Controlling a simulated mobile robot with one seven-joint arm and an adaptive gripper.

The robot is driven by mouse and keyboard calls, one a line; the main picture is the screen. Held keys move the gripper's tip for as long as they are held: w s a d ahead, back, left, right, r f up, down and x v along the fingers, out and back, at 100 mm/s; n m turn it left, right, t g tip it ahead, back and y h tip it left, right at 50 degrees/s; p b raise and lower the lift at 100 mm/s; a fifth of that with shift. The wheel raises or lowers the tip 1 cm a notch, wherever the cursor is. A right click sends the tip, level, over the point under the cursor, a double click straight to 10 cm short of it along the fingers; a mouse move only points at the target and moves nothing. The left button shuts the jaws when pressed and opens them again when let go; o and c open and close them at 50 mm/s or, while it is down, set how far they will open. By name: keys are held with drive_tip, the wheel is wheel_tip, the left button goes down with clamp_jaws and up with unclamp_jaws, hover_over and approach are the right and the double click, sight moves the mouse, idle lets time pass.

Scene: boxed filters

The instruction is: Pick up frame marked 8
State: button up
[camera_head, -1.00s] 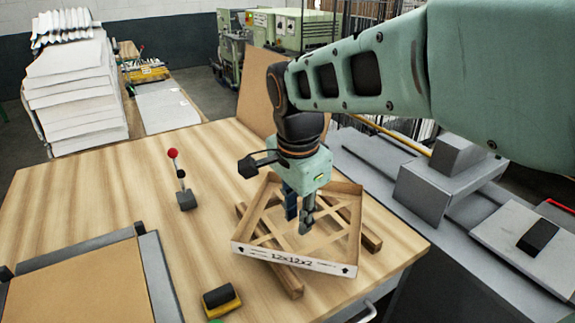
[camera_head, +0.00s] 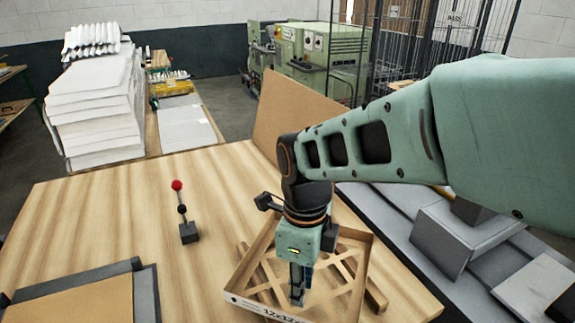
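A shallow cardboard frame (camera_head: 358,290) with crossed slats and a white printed front edge reading 12x12x lies on wooden strips (camera_head: 374,294) on the table. The front edge is partly cut off at the bottom of the view. I cannot make out an 8 on it. My gripper (camera_head: 297,298) points down inside the frame, in front of its slats. Its fingers overlap in this view, so I cannot tell whether they are apart, or whether they touch a slat.
A red-knobbed lever (camera_head: 183,212) stands on the wooden table (camera_head: 120,215) at left. A grey-edged fixture (camera_head: 85,290) is at lower left. An upright brown board (camera_head: 295,110) stands behind my arm. Grey machine parts (camera_head: 460,235) lie to the right. Stacked white sheets (camera_head: 100,110) stand behind.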

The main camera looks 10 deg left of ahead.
drive_tip(key=b, duration=0.4)
hover_over(297, 319)
drive_tip(key=f, duration=0.4)
drive_tip(key=shift+w+f, duration=0.35)
drive_tip(key=shift+f, duration=0.05)
drive_tip(key=f+b, duration=0.2)
drive_tip(key=f, duration=0.1)
drive_tip(key=f+b, duration=0.1)
drive_tip(key=f, duration=0.1)
drive_tip(key=shift+s+a+b, duration=0.1)
drive_tip(key=shift+s+b, duration=0.2)
drive_tip(key=shift+s, duration=0.05)
clamp_jaws()
drive_tip(key=shift+f, duration=0.1)
